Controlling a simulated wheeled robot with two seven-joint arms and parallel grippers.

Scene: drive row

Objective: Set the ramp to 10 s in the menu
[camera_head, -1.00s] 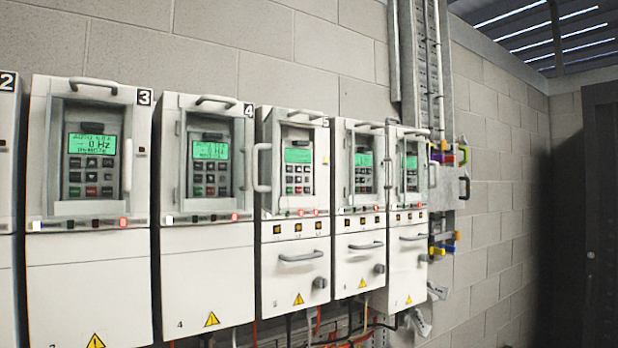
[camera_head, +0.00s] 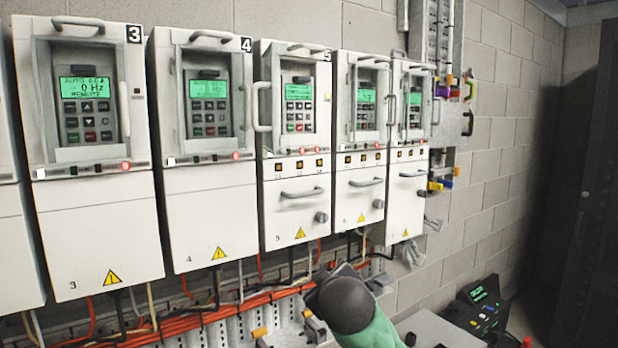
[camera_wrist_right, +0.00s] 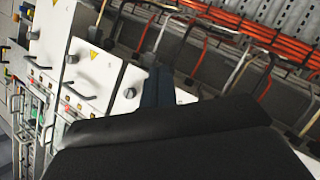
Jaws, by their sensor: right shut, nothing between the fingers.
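A row of white drives hangs on the wall in the head view, each with a green display and a keypad. Drive 3 (camera_head: 88,225) is at the left, and its display (camera_head: 85,88) reads AUTO and 0 Hz. Drive 4 (camera_head: 208,205) has a display (camera_head: 208,89) too faint to read. Drive 5 (camera_head: 290,205) has a lit display (camera_head: 298,91) with small unreadable text. My right gripper (camera_head: 318,290) is below drive 5, apart from the keypads. Its dark fingers (camera_wrist_right: 158,86) show in the right wrist view, shut and empty. My left gripper is out of view.
Two more drives (camera_head: 360,205) stand right of drive 5. Handles project from the fronts. Orange cables (camera_head: 200,318) run below the row. A black box with a green display (camera_head: 480,296) is at lower right. A dark cabinet (camera_head: 590,200) stands far right.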

